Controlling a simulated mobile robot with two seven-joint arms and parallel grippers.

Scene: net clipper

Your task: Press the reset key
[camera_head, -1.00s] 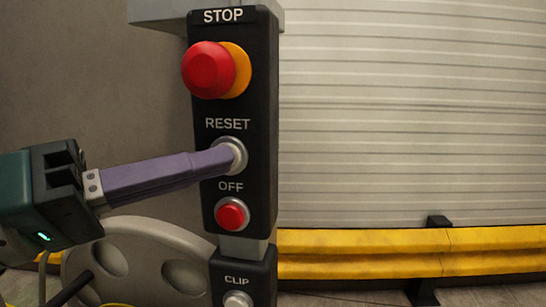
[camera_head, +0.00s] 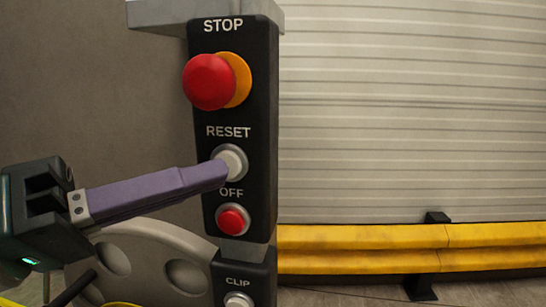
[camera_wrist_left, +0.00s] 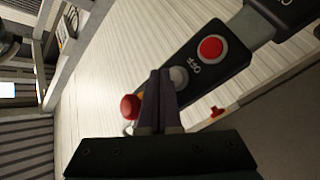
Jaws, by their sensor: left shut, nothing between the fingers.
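The reset key (camera_head: 233,161) is a pale round button in a metal ring, under the word RESET on a black control panel (camera_head: 265,130). My left gripper (camera_head: 222,172) is shut and empty, with long purple fingers. Its tips lie in front of the lower left edge of the key; I cannot tell whether they touch it. In the left wrist view the fingers (camera_wrist_left: 166,75) point at the panel, and the pale key (camera_wrist_left: 179,75) shows just right of their tips. My right gripper is not in view.
Above the key is a red STOP mushroom button (camera_head: 208,82) with a yellow collar. Below it are a red OFF button (camera_head: 233,220) and a CLIP button (camera_head: 238,301). A yellow guard rail (camera_head: 370,238) runs before a pale slatted wall at right.

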